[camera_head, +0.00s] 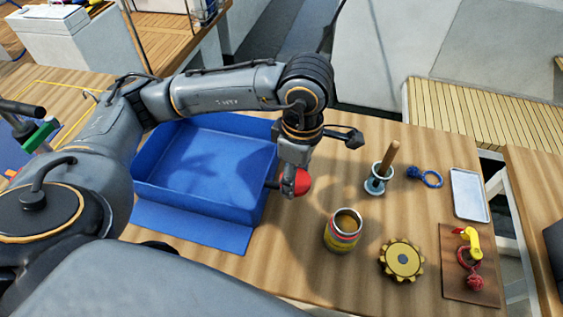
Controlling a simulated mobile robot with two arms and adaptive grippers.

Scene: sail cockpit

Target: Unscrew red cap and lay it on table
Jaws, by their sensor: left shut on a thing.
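My left gripper (287,184) reaches down from above and is shut on a round red cap (302,182). It holds the cap beside the right edge of the blue bin, and I cannot tell whether the cap touches the table. An open can (342,236) with a red and yellow band stands upright to the lower right of the cap, apart from it. Brownish contents show at its top. The wooden table (292,260) lies under them. My right gripper is not in view.
A blue bin (190,206) stands left of my gripper. To the right are a cup with a wooden handle (380,174), a yellow gear (402,260), a blue ring (432,179), a pale tray (469,194) and a brown board (455,280). Bare table lies between the cap and the cup.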

